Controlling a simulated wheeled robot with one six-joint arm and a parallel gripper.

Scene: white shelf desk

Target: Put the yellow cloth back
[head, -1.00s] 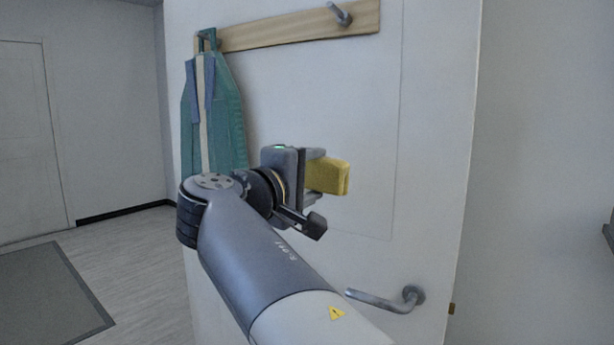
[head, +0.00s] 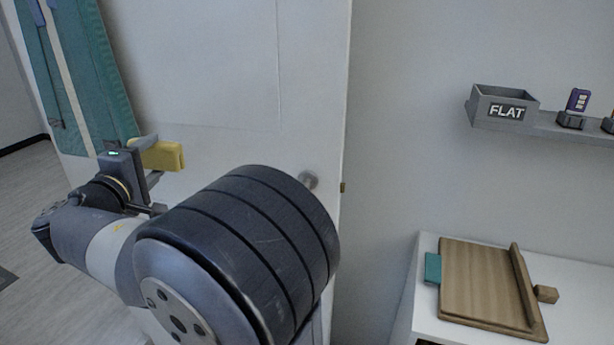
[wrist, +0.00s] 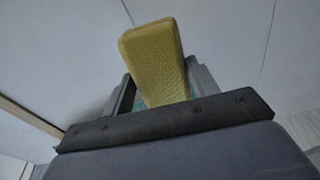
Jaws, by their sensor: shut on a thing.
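The yellow cloth (head: 163,155) is a folded, block-like piece held between the fingers of my gripper (head: 148,160). In the head view it is at the left, in front of the white door. In the wrist view the cloth (wrist: 155,58) sticks out from between the fingers, with its lower part hidden by the gripper (wrist: 160,100). My gripper is shut on it, apart from any shelf or desk.
A white desk (head: 575,325) at lower right bears a wooden board (head: 485,280) with a teal tab (head: 432,268). Above is a wall shelf (head: 545,125) with a grey FLAT box (head: 503,107) and a purple card (head: 577,100). A teal apron (head: 95,75) hangs at left by the door (head: 210,60).

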